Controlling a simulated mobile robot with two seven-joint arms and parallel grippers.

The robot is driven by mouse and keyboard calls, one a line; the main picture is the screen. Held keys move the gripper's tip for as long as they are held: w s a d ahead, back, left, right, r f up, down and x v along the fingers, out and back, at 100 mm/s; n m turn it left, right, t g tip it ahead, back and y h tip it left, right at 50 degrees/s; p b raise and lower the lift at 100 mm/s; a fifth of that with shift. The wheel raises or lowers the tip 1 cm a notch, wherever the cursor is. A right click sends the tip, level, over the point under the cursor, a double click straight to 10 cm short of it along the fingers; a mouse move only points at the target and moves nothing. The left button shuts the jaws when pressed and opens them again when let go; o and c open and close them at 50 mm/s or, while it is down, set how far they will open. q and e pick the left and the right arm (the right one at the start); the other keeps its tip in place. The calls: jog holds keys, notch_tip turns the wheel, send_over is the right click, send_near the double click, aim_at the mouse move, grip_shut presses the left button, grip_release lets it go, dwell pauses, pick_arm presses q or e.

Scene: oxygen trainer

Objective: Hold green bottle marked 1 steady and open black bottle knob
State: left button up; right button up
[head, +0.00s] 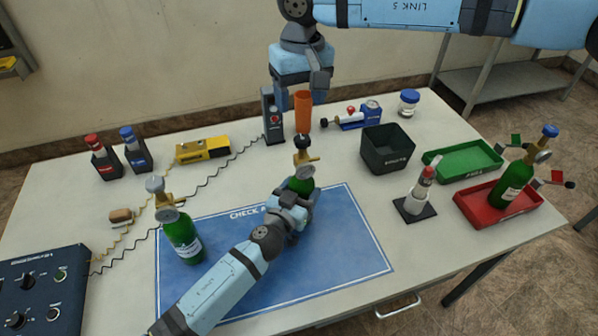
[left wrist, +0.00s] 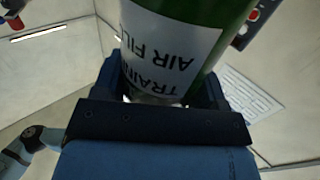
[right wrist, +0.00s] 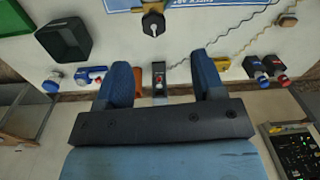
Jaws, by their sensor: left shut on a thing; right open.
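A green bottle (head: 301,185) stands on the blue mat with a brass valve and a black knob (head: 302,143) on top. My left gripper (head: 298,200) is shut around its body. The left wrist view shows the green bottle (left wrist: 232,15) with a white label between the fingers; no number is readable. My right gripper (head: 306,86) is open and empty, above and behind the bottle. In the right wrist view the black knob (right wrist: 153,24) lies beyond the open fingertips (right wrist: 163,75), apart from them.
Another green bottle (head: 183,238) with a grey knob stands on the mat (head: 345,260) at left. An orange cylinder (head: 303,115) stands just below my right gripper. A black bin (head: 387,150), green tray (head: 463,160) and red tray (head: 480,205) with a blue-knobbed bottle (head: 513,182) are right.

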aim_at(302, 142)
jog(key=s+a+f+m+g+y, duration=0.3)
jog(key=f+m+g+y, duration=0.15)
jog(key=m+y, duration=0.4)
jog(key=d+m+y, duration=0.1)
jog(key=m+y, duration=0.1)
jog(key=w+d+f+m+y, duration=0.1)
jog(key=d+m+y, duration=0.1)
jog(key=w+d+f+m+y, duration=0.1)
jog(key=d+m+y, duration=0.1)
jog(key=shift+d+m+t, duration=0.15)
jog(key=shift+m+t, duration=0.1)
jog(key=shift+m, duration=0.1)
jog(key=w+d+f+m+t+y, duration=0.2)
jog(key=d+f+m+t+y, duration=0.15)
jog(key=d+m, duration=0.4)
jog(key=a, duration=1.1)
jog(key=shift+s+f, duration=0.2)
jog(key=shift+s, duration=0.15)
jog(key=shift+a, duration=0.1)
jog(key=c, duration=0.9)
